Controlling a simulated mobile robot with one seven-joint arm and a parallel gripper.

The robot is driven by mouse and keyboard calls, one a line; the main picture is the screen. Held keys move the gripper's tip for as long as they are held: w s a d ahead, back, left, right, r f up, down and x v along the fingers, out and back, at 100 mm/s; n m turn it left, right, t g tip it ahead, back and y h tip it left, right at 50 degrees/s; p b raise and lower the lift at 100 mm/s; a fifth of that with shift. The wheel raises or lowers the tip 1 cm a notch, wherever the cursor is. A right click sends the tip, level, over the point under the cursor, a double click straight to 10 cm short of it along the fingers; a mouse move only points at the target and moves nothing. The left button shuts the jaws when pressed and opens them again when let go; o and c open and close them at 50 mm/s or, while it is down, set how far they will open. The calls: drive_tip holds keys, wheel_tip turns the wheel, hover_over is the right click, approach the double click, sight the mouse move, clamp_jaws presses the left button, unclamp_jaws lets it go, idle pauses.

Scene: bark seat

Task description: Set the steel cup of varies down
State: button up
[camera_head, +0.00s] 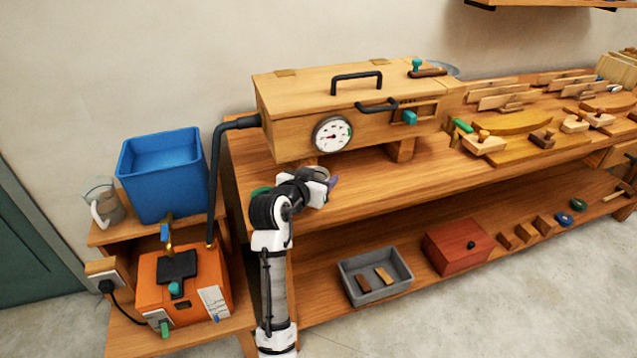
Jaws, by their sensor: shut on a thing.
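My gripper (327,184) is at the end of my white and black arm, low over the left part of the wooden bench top, below the dial of the wooden box. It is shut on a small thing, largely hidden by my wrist. A grey rounded surface (315,171) shows at the gripper and looks like the steel cup. A small purple part (333,184) shows beside it. I cannot tell whether the cup touches the bench top or what is in it.
The wooden box (290,125) with a dial stands over the bench (400,187). A green item (260,191) lies partly behind my arm. Left are a blue tub (160,190), a metal jug (104,203) and an orange machine (205,268). Bench top right of my gripper is clear.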

drive_tip(key=shift+w+d, duration=0.1)
drive_tip(key=shift+w, duration=0.05)
drive_tip(key=shift+f+p, duration=0.55)
drive_tip(key=shift+f, duration=1.25)
drive_tip(key=shift+f, duration=0.1)
drive_tip(key=o, duration=0.8)
drive_tip(key=shift+c, duration=0.2)
drive_tip(key=shift+r, duration=0.2)
drive_tip(key=b+v, duration=0.2)
drive_tip(key=v, duration=1)
drive_tip(key=shift+b, duration=0.4)
